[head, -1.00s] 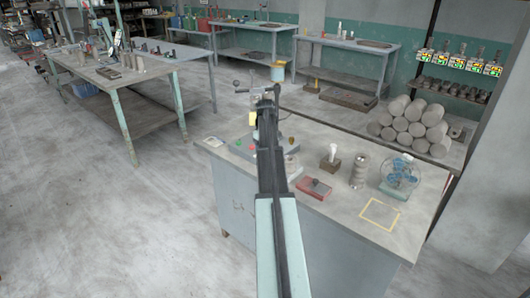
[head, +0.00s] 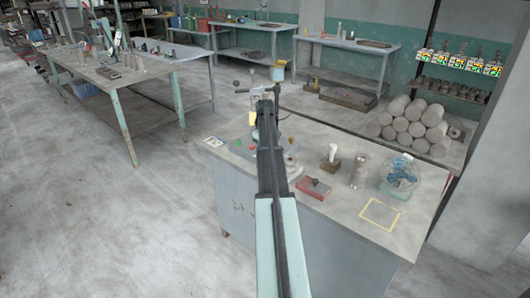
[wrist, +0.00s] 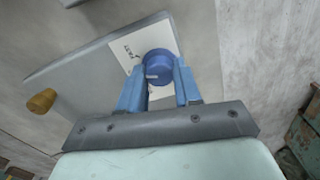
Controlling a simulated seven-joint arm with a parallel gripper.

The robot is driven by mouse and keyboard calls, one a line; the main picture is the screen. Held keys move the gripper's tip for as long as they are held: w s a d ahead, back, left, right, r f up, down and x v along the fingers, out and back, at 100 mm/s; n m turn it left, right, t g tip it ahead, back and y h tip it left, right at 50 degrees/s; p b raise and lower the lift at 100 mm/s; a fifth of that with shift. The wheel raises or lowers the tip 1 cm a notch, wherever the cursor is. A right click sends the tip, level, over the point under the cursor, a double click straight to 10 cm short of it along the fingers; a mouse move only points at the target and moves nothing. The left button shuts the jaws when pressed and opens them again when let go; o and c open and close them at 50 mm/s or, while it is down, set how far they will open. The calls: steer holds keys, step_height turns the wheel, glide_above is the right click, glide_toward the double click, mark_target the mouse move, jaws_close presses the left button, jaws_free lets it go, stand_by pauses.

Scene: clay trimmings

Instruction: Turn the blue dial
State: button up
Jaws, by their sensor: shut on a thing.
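The blue dial (wrist: 158,66) sits on a white label on a grey panel in the wrist view. It is round, with a small pale mark on its face. My gripper (wrist: 160,82) has its two blue fingers on either side of the dial and is shut on it. In the head view my arm covers the dial and my gripper at the far left end of the grey workbench (head: 385,240).
A yellow square (head: 380,214) marks bare bench top.

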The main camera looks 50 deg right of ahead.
steer(key=shift+m, duration=2.3)
steer(key=o, duration=1)
steer(key=shift+o, duration=0.2)
step_height(320, 180, up, 14)
steer(key=shift+f, duration=0.1)
